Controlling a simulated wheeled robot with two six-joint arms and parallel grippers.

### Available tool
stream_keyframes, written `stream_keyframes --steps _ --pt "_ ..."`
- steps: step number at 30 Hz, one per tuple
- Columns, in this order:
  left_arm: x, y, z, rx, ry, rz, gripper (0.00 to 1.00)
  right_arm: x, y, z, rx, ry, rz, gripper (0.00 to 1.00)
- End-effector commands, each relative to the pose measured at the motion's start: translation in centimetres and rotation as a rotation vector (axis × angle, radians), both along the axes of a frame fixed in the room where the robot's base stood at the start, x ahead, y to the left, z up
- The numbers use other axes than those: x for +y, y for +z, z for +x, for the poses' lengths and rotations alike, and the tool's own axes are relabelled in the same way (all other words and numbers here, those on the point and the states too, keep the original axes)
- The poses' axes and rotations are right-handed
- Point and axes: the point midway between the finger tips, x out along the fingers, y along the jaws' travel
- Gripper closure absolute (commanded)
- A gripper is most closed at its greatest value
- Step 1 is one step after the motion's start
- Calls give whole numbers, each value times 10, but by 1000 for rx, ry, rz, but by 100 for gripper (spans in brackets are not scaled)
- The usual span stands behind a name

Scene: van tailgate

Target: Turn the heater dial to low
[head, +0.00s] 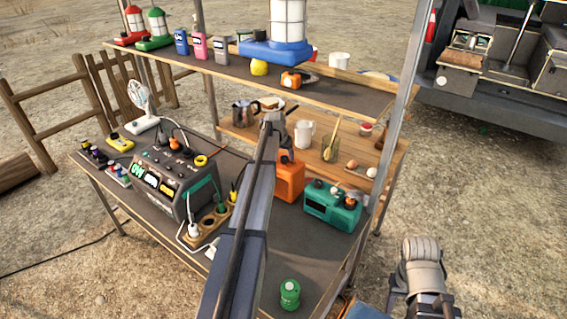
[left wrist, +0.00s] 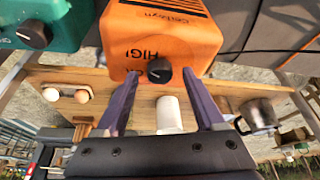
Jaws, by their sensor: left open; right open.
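The orange heater (head: 290,181) stands on the dark table, partly hidden by my left arm in the head view. In the left wrist view the orange heater (left wrist: 190,35) shows lettering that seems to read HIGH and a black round dial (left wrist: 159,71) at its edge. The dial's pointer is too small to read surely. My left gripper (left wrist: 163,98) is open, its two fingers apart on either side of the dial, with nothing between them that I can see held. My right gripper (head: 423,302) is open at the bottom right, away from the table.
A teal box with dark knobs (head: 331,206) stands right of the heater. A power station (head: 165,190), a socket strip (head: 208,227) and a green canister (head: 290,293) share the table. A wooden shelf behind holds a kettle (head: 244,113) and a white mug (head: 304,134).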

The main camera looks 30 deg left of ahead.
Motion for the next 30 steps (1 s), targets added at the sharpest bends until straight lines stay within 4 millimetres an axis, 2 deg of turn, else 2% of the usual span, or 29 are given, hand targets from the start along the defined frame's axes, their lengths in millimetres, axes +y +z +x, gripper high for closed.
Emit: stream_keyframes --steps 2,10,11,27,30 --pt "0 -6 2 0 0 0 29 0 -6 0 0 0 0 50" --pt "0 -5 3 0 0 0 29 0 -5 0 0 0 0 50" --pt "0 -5 3 0 0 0 31 0 -5 0 0 0 0 50" --pt "0 -6 2 0 0 0 92 0 -5 0 0 0 0 50" --pt "0 -6 2 0 0 0 100 0 -5 0 0 0 0 50"
